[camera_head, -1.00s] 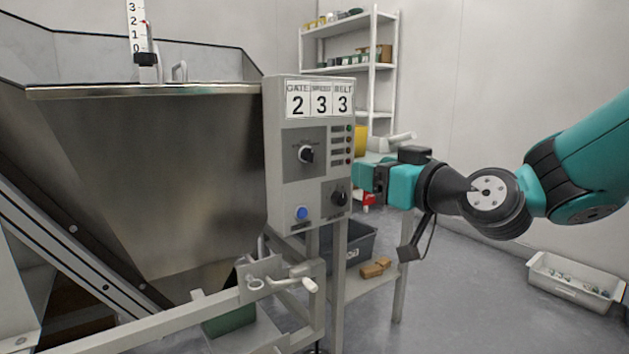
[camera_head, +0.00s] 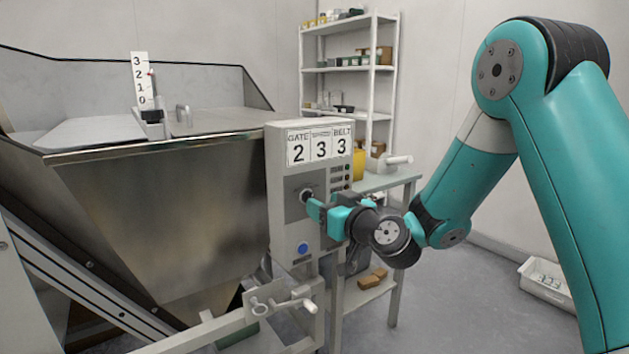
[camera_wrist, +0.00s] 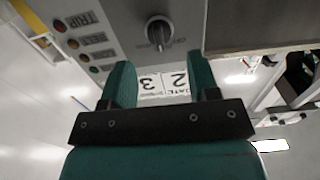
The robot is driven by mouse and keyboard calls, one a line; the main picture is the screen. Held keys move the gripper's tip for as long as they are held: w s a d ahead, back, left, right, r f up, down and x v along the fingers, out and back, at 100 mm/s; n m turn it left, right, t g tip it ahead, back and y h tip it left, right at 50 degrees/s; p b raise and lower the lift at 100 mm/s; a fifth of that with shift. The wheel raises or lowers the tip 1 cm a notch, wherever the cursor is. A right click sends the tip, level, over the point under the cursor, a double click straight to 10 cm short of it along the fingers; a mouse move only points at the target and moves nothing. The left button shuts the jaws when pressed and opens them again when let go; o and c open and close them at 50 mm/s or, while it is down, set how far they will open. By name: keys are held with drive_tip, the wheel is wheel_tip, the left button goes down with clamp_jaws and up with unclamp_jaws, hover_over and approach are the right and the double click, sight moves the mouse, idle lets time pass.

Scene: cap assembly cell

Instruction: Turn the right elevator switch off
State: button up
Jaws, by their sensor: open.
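The grey control box (camera_head: 282,215) carries number plates (camera_head: 320,146) reading 2, 3, 3. A dark rotary switch (camera_head: 306,194) is on its front face. In the wrist view a rotary switch (camera_wrist: 158,32) appears just beyond the fingertips, roughly centred between them; its label is too small to read. My gripper (camera_head: 315,209) is at the box front, just below and right of the switch in the head view. Its two teal fingers are apart and empty in the wrist view (camera_wrist: 160,78). The lower right of the panel is hidden behind my gripper.
A blue button (camera_head: 303,248) is low on the box. Indicator lamps (camera_wrist: 72,43) line the panel side. A steel hopper (camera_head: 170,210) stands left, with a lever handle (camera_head: 290,305) below. A shelf (camera_head: 345,68) and a white bin (camera_head: 548,283) are farther off.

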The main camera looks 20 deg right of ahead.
drive_tip(key=shift+p+x, duration=0.8)
drive_tip(key=shift+x, duration=1.5)
drive_tip(key=shift+c, duration=0.2)
drive_tip(key=c, duration=0.8)
drive_tip(key=shift+c, duration=0.2)
drive_tip(key=shift+b, duration=0.35)
drive_tip(key=n+b, duration=0.4)
drive_tip(key=b, duration=0.2)
drive_tip(key=n+b, duration=0.4)
drive_tip(key=b, duration=0.2)
drive_tip(key=shift+s+a+f+n+b, duration=0.1)
drive_tip(key=shift+a+f+n+b, duration=0.05)
drive_tip(key=shift+n+b, duration=0.2)
drive_tip(key=shift+n, duration=0.25)
